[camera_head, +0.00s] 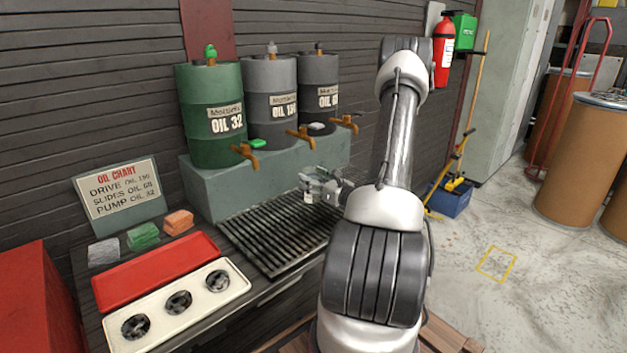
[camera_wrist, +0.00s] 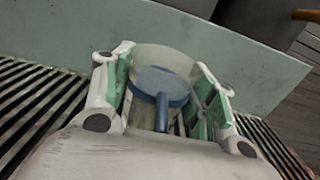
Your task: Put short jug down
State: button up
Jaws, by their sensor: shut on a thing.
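My gripper (camera_head: 325,183) is above the slatted drip grate (camera_head: 270,238), on its back right side. In the wrist view, its two green-padded fingers (camera_wrist: 165,88) are shut on the short jug (camera_wrist: 168,55) from both sides. The jug has a pale round rim and a blue part inside it or on its near side. In the head view the jug (camera_head: 308,196) is small and partly hidden by the gripper. I cannot tell whether its base touches the grate. The grate also shows in the wrist view (camera_wrist: 40,105) on both sides of the gripper.
A grey-green ledge (camera_head: 215,190) behind the grate bears green (camera_head: 210,110) and grey oil drums (camera_head: 270,100) with brown taps. Left are a red tray (camera_head: 155,270), a cream tray with three round recesses (camera_head: 200,310), coloured cloths and an oil chart (camera_head: 120,195). The grate's front is clear.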

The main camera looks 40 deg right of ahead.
jog(key=o, duration=1.2)
jog(key=shift+f, duration=0.1)
